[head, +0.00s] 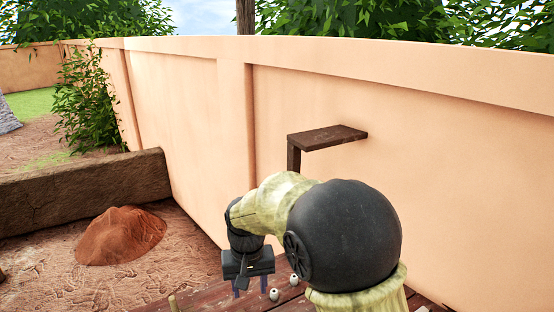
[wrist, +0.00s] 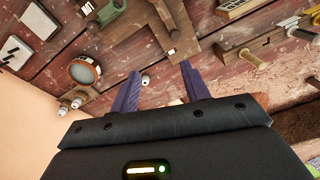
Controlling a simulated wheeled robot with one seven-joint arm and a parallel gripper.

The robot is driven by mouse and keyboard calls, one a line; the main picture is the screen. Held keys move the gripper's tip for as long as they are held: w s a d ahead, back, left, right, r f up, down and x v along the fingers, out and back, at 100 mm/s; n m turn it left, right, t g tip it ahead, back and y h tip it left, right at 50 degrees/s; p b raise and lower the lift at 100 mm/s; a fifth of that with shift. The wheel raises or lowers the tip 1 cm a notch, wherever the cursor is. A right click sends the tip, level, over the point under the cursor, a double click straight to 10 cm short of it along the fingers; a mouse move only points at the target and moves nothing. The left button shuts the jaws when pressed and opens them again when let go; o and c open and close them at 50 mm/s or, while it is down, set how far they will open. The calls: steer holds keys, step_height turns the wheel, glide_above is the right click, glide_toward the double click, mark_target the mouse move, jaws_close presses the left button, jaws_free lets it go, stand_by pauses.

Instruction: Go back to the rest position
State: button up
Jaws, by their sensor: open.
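My gripper (head: 240,288) hangs at the end of my bent arm, above the dark red plank table (head: 200,302), in the lower middle of the head view. In the wrist view my gripper (wrist: 158,82) shows two purple fingers spread apart, with nothing held between them. A small white-tipped piece (wrist: 145,80) shows in the gap between the fingers, lying beyond them and apart from them. My arm hides much of the table in the head view.
The wrist view shows a round framed dish (wrist: 84,71), pale tiles (wrist: 36,20) and wooden tools (wrist: 262,42) on the planks. A wall (head: 190,90) with a small dark shelf (head: 328,137) stands behind my arm. A reddish mound (head: 120,235) lies on the ground at left.

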steer(key=s+d+m, duration=0.1)
steer(key=s+d, duration=0.2)
steer(key=d, duration=0.4)
steer(key=s+d+t+p, duration=0.1)
steer(key=s+d, duration=0.3)
steer(key=d, duration=0.4)
steer(key=s+d+f+m+t, duration=0.1)
steer(key=s+d, duration=0.3)
steer(key=d, duration=0.4)
steer(key=shift+m, duration=0.3)
